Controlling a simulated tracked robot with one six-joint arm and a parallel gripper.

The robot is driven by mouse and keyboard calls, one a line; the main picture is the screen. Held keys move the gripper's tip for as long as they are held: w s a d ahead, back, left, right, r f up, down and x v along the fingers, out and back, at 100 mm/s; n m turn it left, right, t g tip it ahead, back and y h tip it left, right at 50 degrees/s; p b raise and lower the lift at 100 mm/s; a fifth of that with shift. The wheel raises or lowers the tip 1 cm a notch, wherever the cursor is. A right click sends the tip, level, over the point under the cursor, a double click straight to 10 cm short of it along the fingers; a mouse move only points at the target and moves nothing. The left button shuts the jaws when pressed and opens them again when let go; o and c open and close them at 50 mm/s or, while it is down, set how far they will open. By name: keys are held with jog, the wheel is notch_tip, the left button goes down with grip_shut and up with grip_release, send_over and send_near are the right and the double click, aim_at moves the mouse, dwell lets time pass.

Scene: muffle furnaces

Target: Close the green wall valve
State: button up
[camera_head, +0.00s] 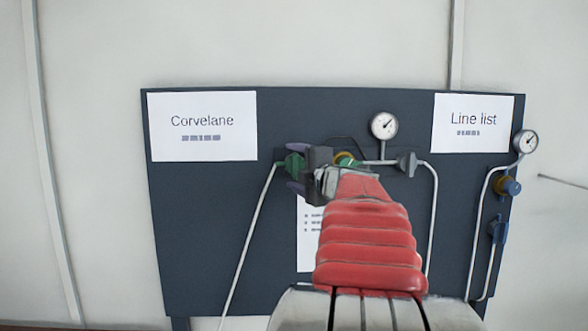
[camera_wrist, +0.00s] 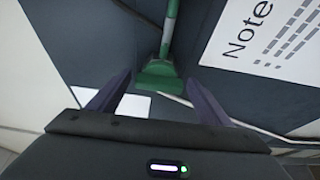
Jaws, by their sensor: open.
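The green wall valve (camera_head: 294,164) is on the left part of the pipework on the dark wall panel. In the wrist view its green handle (camera_wrist: 160,74) has a wide end and a narrower stem running up the picture. My gripper (camera_head: 297,172) is at the valve, with its body covering part of the pipework to the right. In the wrist view my gripper (camera_wrist: 157,86) is open, with one purple finger on each side of the handle's wide end. Dark gaps show between handle and fingers, and I cannot tell whether either finger touches it.
The dark panel (camera_head: 205,240) carries a gauge (camera_head: 384,125), a grey valve (camera_head: 408,164) and a green and yellow fitting (camera_head: 345,159) partly behind my gripper. Blue valves (camera_head: 498,231) and another gauge (camera_head: 525,141) are at the right. A thin pipe (camera_head: 248,240) runs down from the green valve.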

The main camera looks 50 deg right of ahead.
jog(key=v, duration=1.3)
jog(key=shift+a, duration=0.25)
jog(key=shift+s, duration=0.1)
